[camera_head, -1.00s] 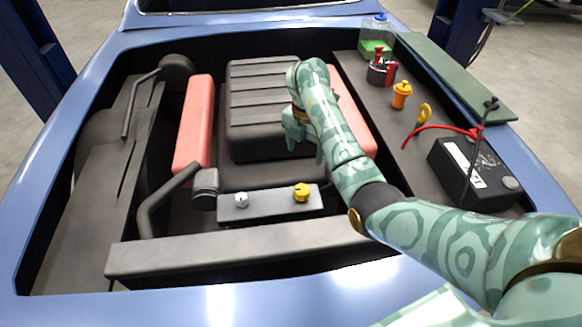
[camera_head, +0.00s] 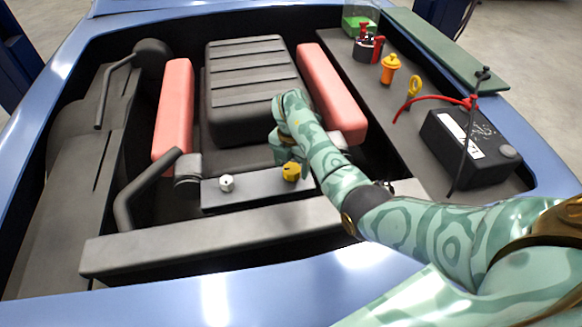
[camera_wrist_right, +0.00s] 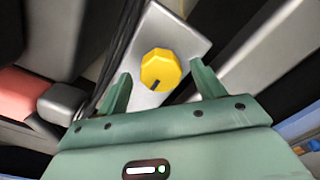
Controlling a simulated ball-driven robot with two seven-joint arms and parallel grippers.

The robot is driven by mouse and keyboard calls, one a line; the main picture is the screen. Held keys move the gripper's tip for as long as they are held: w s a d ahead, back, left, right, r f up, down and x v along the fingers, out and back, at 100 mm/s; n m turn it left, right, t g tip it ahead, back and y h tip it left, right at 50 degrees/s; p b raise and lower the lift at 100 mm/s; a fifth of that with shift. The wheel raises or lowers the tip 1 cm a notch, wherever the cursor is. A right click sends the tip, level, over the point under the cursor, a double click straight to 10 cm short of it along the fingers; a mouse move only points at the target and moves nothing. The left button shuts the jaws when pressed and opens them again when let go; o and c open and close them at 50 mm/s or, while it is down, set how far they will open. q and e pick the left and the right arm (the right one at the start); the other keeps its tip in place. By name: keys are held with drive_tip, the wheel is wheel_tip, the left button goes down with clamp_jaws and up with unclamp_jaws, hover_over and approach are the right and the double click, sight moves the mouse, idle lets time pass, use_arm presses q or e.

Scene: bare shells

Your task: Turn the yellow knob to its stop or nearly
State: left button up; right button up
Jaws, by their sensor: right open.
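The yellow knob (camera_head: 291,171) sits at the right end of a grey box (camera_head: 252,188) in the engine bay. In the right wrist view the yellow knob (camera_wrist_right: 161,70) shows whole, with a dark mark on its face at the lower side. My right gripper (camera_wrist_right: 161,90) is open, its green fingers one on each side of the knob's line and apart from it. In the head view my right gripper (camera_head: 283,150) is just behind the knob, its fingers mostly hidden by the wrist. My left gripper is not in view.
A white knob (camera_head: 226,183) is on the same box, to the left. A grey crossbar (camera_head: 250,233) runs in front. A black battery (camera_head: 468,148) with a red cable is at the right. A ribbed engine cover (camera_head: 250,90) lies behind.

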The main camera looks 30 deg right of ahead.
drive_tip(key=c, duration=1)
